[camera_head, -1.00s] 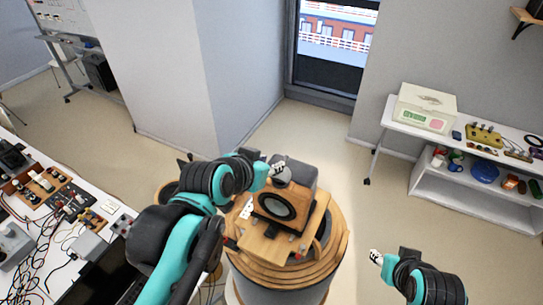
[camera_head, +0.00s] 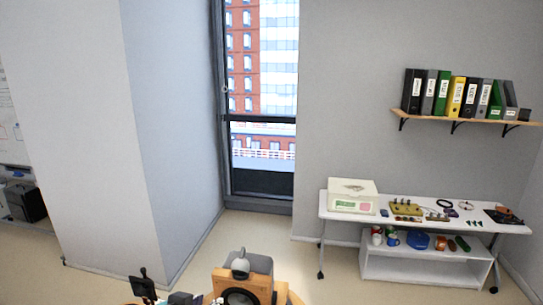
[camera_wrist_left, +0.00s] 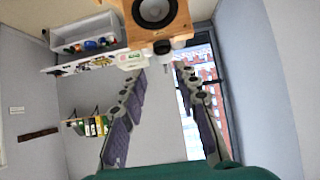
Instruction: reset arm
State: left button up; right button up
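The wooden speaker (camera_head: 248,290) with its dark round cone is at the bottom edge of the head view, partly cut off. A grey rounded part (camera_head: 240,267) sits on top of it. In the left wrist view, which is upside down, the speaker (camera_wrist_left: 155,12) is at the top, beyond the fingertips. My left gripper (camera_wrist_left: 160,72) has its two purple-padded fingers apart, with nothing between them. My right gripper is out of view.
A white shelf table (camera_head: 400,210) at the right holds a cream box (camera_head: 352,195) and small parts. Several binders (camera_head: 455,95) stand on a wall shelf. A black upright object (camera_head: 143,286) is at the lower left. Floor before the window is clear.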

pick_arm(q)
jog(key=s+a+f+g+b, duration=0.1)
jog(key=s+f+b, duration=0.1)
jog(key=f+b, duration=0.8)
jog(key=s+a+f+n+g+y+b, duration=0.1)
jog(key=s+f+b, duration=0.2)
jog(key=f+b, duration=0.8)
jog(key=s+a+f+n+g+y+b, duration=0.1)
jog(key=s+f+b, duration=0.2)
jog(key=f+b, duration=0.8)
notch_tip(320, 180, down, 15)
jog(key=shift+s+a+r, duration=0.1)
jog(key=shift+s+a, duration=0.15)
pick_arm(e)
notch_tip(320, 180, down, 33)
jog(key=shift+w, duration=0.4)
